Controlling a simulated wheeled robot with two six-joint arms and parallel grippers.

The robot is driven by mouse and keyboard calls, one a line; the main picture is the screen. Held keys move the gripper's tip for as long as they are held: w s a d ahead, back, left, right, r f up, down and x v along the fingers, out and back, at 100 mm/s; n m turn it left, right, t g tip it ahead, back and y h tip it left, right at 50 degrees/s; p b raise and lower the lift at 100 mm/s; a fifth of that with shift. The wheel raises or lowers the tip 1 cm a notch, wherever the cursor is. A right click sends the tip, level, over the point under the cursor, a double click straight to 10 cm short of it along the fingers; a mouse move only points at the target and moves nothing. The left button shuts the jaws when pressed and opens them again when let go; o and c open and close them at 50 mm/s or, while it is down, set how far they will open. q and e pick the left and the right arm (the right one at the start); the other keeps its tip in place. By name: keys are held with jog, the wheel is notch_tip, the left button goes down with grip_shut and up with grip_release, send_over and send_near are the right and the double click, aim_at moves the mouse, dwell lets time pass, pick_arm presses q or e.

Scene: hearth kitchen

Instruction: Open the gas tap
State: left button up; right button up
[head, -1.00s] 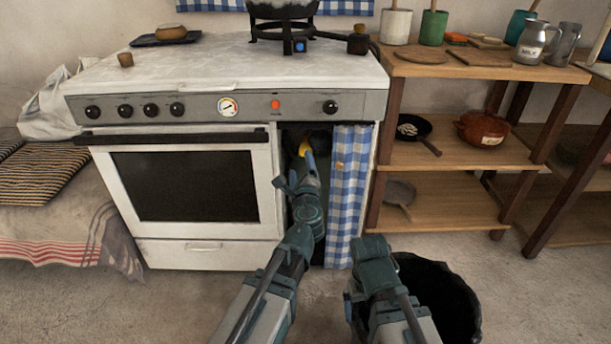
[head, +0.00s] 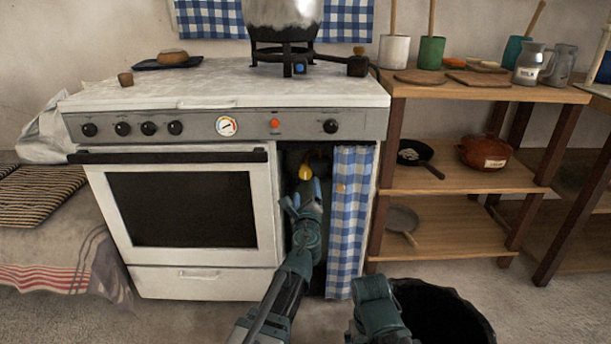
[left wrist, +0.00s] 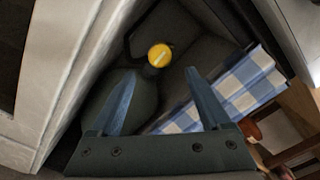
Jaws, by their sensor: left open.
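The gas tap is a round yellow knob (head: 305,173) inside the dark niche at the right of the stove. In the left wrist view the knob (left wrist: 160,55) faces me, beyond and between the two fingertips. It sits by a dark grey rounded body, probably a gas bottle, partly hidden by a finger. My left gripper (head: 306,195) is at the niche opening, just below the knob in the head view. Its blue fingers (left wrist: 160,82) are apart with nothing between them. My right arm shows at the bottom of the head view, but I cannot make out its gripper.
A blue checked curtain (head: 347,225) hangs at the niche's right side. The white oven (head: 205,271) bounds the left. Wooden shelves (head: 455,240) stand to the right. A black bucket (head: 480,327) is on the floor by my right arm. A metal pot (head: 283,14) is on the burner.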

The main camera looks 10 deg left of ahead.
aim_at(306, 175)
pick_arm(q)
jog(key=w, duration=0.3)
jog(key=w+a, duration=0.1)
jog(key=w, duration=0.2)
jog(key=w+a, duration=0.1)
jog(key=w, duration=0.2)
jog(key=shift+w, duration=0.4)
jog(key=shift+c, duration=0.2)
grip_shut()
